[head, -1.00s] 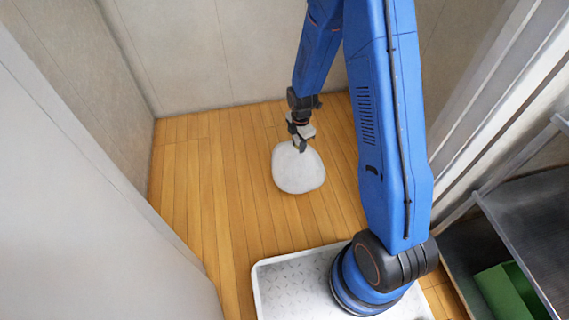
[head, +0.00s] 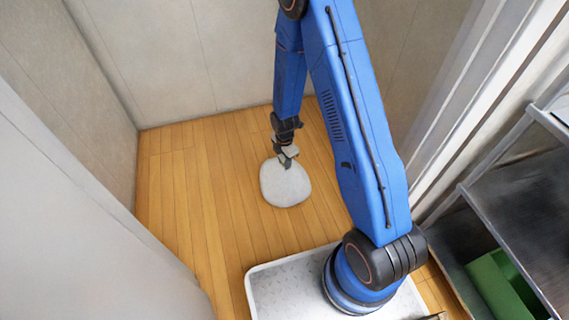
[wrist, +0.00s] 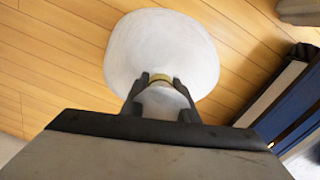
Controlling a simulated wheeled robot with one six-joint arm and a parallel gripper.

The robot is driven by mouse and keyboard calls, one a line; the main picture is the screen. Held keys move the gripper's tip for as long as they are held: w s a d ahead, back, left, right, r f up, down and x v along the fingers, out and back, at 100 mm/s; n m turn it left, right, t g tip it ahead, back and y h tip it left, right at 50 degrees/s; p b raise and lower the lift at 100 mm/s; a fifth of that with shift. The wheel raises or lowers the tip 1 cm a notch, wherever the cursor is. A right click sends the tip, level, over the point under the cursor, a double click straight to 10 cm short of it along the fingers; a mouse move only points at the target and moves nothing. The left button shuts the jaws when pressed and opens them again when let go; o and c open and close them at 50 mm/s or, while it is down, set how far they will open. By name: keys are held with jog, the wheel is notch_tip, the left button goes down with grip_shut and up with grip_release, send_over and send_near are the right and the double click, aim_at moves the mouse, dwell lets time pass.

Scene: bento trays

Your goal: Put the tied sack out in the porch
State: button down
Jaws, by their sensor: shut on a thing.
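The tied sack (head: 286,186) is a pale, rounded bag in the middle of the head view, over the wooden floor. My gripper (head: 287,158) is above it, shut on its gathered neck. In the wrist view the sack (wrist: 160,45) hangs beyond the fingers, with a yellowish tie at its neck between the fingertips (wrist: 160,88). I cannot tell whether the sack's underside touches the floor.
The wooden floor (head: 180,200) around the sack is bare. Pale walls close it in at the back (head: 180,60) and left (head: 60,80). On the right stand a door frame (head: 470,110) and a dark shelf (head: 520,210) with a green box (head: 500,285).

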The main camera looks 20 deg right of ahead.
jog(key=c, duration=1.4)
grip_release()
jog(key=shift+f, duration=0.1)
notch_tip(320, 180, up, 12)
jog(key=shift+r, duration=0.25)
jog(key=s+d+r+m+t, duration=0.15)
jog(key=s+r+m, duration=0.35)
jog(key=r, duration=0.7)
jog(key=s+d+r+m+t, duration=0.1)
jog(key=s+d+r+m, duration=0.35)
jog(key=r, duration=0.85)
jog(key=s+r+m, duration=0.3)
jog(key=s+m, duration=0.1)
jog(key=s, duration=0.3)
jog(key=s+r+m+t, duration=0.1)
jog(key=s+r+m, duration=0.3)
jog(key=s, duration=0.3)
jog(key=s+d+r+m+t, duration=0.1)
jog(key=s+r+m, duration=0.2)
jog(key=s, duration=0.4)
jog(key=shift+s+r+m, duration=0.25)
jog(key=shift+r+m, duration=0.1)
jog(key=shift+m, duration=0.2)
